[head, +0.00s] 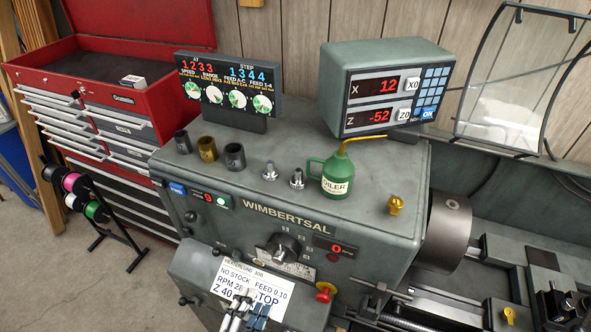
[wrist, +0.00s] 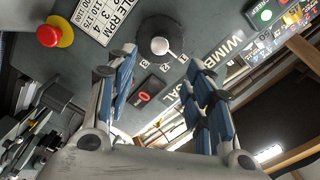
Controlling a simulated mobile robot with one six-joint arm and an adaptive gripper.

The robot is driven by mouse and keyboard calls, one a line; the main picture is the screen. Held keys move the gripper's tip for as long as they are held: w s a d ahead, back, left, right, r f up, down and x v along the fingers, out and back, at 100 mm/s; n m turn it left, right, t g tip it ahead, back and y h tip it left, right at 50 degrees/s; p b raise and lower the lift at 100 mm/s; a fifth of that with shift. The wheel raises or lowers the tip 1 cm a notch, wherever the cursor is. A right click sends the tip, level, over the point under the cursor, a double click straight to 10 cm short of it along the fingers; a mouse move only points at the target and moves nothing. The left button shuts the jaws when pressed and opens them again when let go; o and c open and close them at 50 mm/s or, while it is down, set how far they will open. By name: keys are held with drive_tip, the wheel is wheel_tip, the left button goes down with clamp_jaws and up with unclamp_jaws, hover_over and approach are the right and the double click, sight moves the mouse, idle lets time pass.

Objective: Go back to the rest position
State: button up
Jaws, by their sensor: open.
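My gripper (head: 244,312) shows at the bottom of the head view, in front of the lathe headstock (head: 300,228) and overlapping the lower part of a white job card (head: 250,287). In the wrist view my gripper (wrist: 160,95) has its two blue-padded fingers spread apart, with nothing between them. Beyond the fingers are a round black knob with a light lever (wrist: 162,45) and a small red 0 display (wrist: 145,97). The gripper looks apart from the panel, but the exact gap cannot be told.
A red emergency button (head: 326,291) sticks out right of my gripper. A green oiler (head: 337,175), several sockets and a brass fitting (head: 395,205) stand on the headstock. A chuck (head: 450,230) is at right. A red tool chest (head: 120,100) and spool rack (head: 85,200) stand left; floor lies beside.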

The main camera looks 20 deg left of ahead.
drive_tip(key=w+d+r+m+g+h+b, duration=0.2)
drive_tip(key=d+m+g+h+b, duration=0.15)
drive_tip(key=d+m, duration=0.4)
drive_tip(key=w+d+r+m+g+h+b, duration=0.2)
drive_tip(key=w+d+r+m+g, duration=0.15)
drive_tip(key=d+m, duration=0.4)
drive_tip(key=w+d+r+m+g+h+b, duration=0.25)
drive_tip(key=d+m+g, duration=0.25)
drive_tip(key=m, duration=0.5)
drive_tip(key=s+d+m+y+b, duration=0.5)
drive_tip(key=d+m, duration=0.1)
drive_tip(key=m, duration=1)
drive_tip(key=s+d+m+g+y+b, duration=0.1)
drive_tip(key=s+d+m+y+b, duration=0.3)
drive_tip(key=m, duration=1.3)
drive_tip(key=s+d+b, duration=0.1)
drive_tip(key=d+b, duration=0.1)
drive_tip(key=d, duration=0.1)
drive_tip(key=shift+r+y, duration=0.3)
drive_tip(key=shift+y, duration=0.1)
drive_tip(key=shift+c, duration=0.5)
